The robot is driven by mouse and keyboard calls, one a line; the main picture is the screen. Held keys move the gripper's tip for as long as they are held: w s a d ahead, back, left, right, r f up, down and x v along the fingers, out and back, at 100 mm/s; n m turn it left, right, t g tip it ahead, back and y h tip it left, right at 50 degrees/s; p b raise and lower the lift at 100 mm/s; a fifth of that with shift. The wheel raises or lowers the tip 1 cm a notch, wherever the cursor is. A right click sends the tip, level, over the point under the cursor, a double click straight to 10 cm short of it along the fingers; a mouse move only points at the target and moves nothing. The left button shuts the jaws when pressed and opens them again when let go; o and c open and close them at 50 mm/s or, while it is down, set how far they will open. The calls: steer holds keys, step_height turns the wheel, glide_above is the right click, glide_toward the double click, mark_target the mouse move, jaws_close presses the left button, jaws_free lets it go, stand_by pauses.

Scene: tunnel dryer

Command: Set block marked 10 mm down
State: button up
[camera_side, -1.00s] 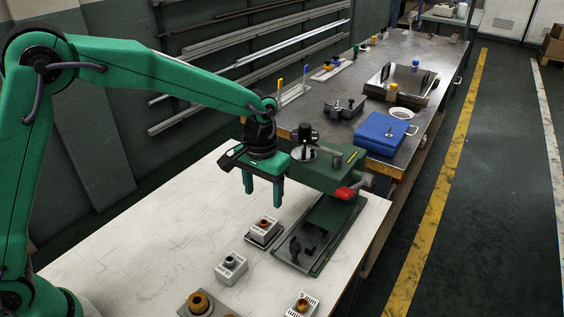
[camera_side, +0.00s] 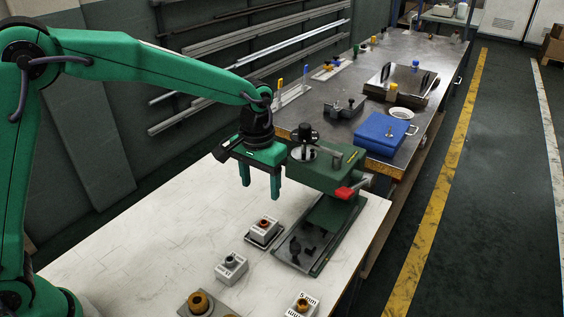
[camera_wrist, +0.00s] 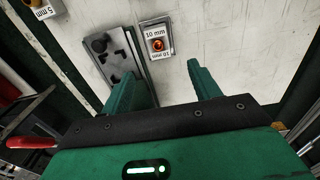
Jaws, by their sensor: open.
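The block marked 10 mm (camera_wrist: 158,44) is white with an orange-ringed knob. It sits on a small dark-edged square plate on the white table. The same block shows in the side view (camera_side: 264,226), below my gripper (camera_side: 261,190). My gripper is open and empty, with clear space between its fingertips and the block. In the wrist view, my gripper (camera_wrist: 166,76) has its two fingers spread apart, and the block lies beyond the fingertips. No finger touches it.
A green machine (camera_side: 325,167) with a red handle stands to the right on its base plate. A grey block (camera_side: 231,268) and a 5 mm block (camera_side: 301,305) stand nearer the camera. A knobbed grey fixture (camera_side: 197,304) is at the front. The left of the table is clear.

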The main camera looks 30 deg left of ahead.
steer(key=s+a+r+t, duration=0.3)
steer(key=s+a+r, duration=0.6)
steer(key=s+r, duration=0.15)
steer(key=s+a+t, duration=0.2)
steer(key=s+a, duration=0.3)
steer(key=s, duration=0.7)
steer(key=shift+s+a, duration=0.2)
steer(key=shift+s, duration=0.1)
steer(key=shift+r, duration=0.1)
stand_by(0.3)
